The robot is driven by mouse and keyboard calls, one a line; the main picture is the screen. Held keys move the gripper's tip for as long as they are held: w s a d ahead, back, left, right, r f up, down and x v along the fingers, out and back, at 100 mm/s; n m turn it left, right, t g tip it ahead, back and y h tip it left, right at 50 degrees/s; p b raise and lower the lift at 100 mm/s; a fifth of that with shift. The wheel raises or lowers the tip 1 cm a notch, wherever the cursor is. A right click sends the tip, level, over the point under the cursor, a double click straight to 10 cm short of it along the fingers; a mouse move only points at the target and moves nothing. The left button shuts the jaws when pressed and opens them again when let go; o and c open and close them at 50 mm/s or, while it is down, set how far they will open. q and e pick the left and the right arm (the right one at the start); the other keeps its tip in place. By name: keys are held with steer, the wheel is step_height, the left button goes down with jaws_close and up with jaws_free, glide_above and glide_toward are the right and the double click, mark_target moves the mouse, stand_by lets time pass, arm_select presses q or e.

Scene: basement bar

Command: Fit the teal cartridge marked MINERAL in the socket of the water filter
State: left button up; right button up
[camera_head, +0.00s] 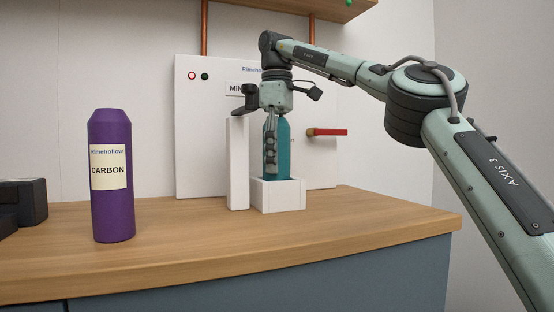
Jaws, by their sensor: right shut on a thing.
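The teal cartridge (284,155) stands upright with its lower end in the white socket (278,197) of the water filter (210,130). Its marking is not visible from here. How deep it sits cannot be told, as the socket's front wall hides its bottom. My right gripper (270,150) comes down from above and is shut on the teal cartridge, with a finger along its front left side. A plate with the letters "MIN" (235,88) shows on the filter's white panel, partly covered by my gripper. My left gripper is not in view.
A purple cartridge marked CARBON (113,205) stands on the wooden counter (340,225) at the left. A white upright block (237,165) stands just left of the socket. A red-handled valve (328,132) sticks out right of the teal cartridge. The counter's front middle is clear.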

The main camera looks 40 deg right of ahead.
stand_by(0.3)
steer(key=o, duration=1.5)
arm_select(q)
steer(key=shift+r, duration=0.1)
arm_select(e)
steer(key=shift+r, duration=0.1)
